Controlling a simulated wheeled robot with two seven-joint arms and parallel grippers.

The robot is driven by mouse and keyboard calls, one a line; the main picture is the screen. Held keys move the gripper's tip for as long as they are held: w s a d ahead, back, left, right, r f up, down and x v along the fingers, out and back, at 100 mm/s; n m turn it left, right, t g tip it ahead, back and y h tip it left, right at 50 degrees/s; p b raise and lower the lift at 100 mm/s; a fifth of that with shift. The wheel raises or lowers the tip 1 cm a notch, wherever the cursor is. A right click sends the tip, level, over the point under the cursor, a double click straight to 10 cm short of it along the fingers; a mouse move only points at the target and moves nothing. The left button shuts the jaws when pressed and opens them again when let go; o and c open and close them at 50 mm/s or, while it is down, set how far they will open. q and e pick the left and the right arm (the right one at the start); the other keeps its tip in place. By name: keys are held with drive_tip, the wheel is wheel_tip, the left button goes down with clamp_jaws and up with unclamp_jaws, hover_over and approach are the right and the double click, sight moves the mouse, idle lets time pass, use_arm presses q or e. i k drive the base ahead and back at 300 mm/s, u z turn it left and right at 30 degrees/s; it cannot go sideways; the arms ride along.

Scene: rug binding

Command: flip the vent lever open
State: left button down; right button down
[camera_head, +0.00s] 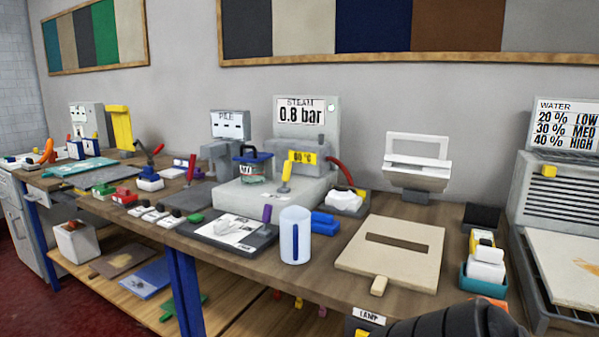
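A grey steam unit (268,193) stands at the middle of the bench, with a sign (300,111) reading "STEAM 0.8 bar". A short yellow-handled lever (286,173) stands nearly upright at the unit's front. No label reading "vent" can be made out, so I cannot tell for certain which part is the vent lever. A small purple handle (267,213) stands in front of the unit. A dark ribbed part at the bottom right edge appears to be my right arm; its fingertips do not show. My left gripper is not in view.
A white cylinder with a blue stripe (295,236) and blue blocks (324,222) stand before the steam unit. A red hose (340,171) curves at its right. A beige slotted board (405,276) lies to the right, beside a teal tray (466,281). The left bench is crowded.

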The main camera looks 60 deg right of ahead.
sight(287, 170)
drive_tip(key=z, duration=1.4)
